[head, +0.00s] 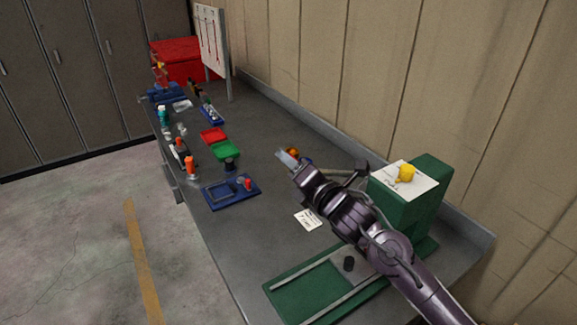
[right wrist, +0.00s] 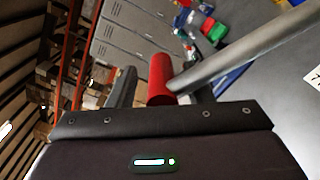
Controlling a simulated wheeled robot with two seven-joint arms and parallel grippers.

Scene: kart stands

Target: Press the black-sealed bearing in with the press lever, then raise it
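The green press (head: 432,185) stands at the right end of the bench, partly hidden by my right arm. Its grey lever crosses the right wrist view (right wrist: 240,52) and ends in a red grip (right wrist: 160,80). My left gripper is not in view.
A blue tray (head: 215,200), a green tray (head: 226,149) and a red tray (head: 212,135) lie along the bench. A white card (head: 307,220) lies near the press. A yellow object (head: 406,173) sits on top of the press. The wall runs close behind.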

